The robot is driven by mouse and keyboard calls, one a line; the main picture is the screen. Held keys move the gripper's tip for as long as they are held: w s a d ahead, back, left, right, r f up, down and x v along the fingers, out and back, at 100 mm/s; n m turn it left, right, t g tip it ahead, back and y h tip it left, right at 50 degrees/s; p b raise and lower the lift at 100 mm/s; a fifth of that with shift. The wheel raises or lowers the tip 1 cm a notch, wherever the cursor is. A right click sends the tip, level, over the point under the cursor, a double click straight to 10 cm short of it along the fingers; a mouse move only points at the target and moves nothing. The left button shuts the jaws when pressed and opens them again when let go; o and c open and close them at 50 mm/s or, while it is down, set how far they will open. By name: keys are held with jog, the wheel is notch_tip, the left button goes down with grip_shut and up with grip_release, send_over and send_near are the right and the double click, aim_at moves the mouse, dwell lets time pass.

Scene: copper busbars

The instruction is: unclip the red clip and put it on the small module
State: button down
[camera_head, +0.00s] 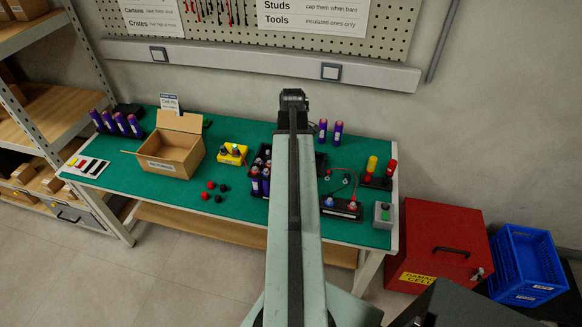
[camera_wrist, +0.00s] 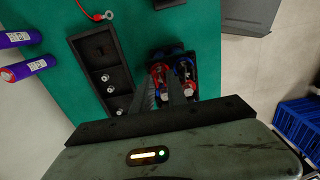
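In the wrist view a small black block (camera_wrist: 172,52) with red and blue parts lies ahead of my gripper (camera_wrist: 165,84). A red clip-like part (camera_wrist: 158,74) shows between my two dark fingers, which stand apart. I cannot tell whether they touch it. A blue and red part (camera_wrist: 186,70) is just to its right. My arm hides my gripper in the head view.
A black tray (camera_wrist: 92,50) with several silver studs lies left of the block in the wrist view, near purple cells (camera_wrist: 22,67). The bench also holds an open carton (camera_head: 165,160), a yellow device (camera_head: 232,155) and a grey button box (camera_head: 383,214). A red box (camera_head: 435,240) stands right of the bench.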

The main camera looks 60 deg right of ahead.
jog(key=shift+r, duration=0.1)
notch_tip(320, 180, up, 4)
jog(key=p, duration=0.4)
jog(key=shift+d, duration=0.1)
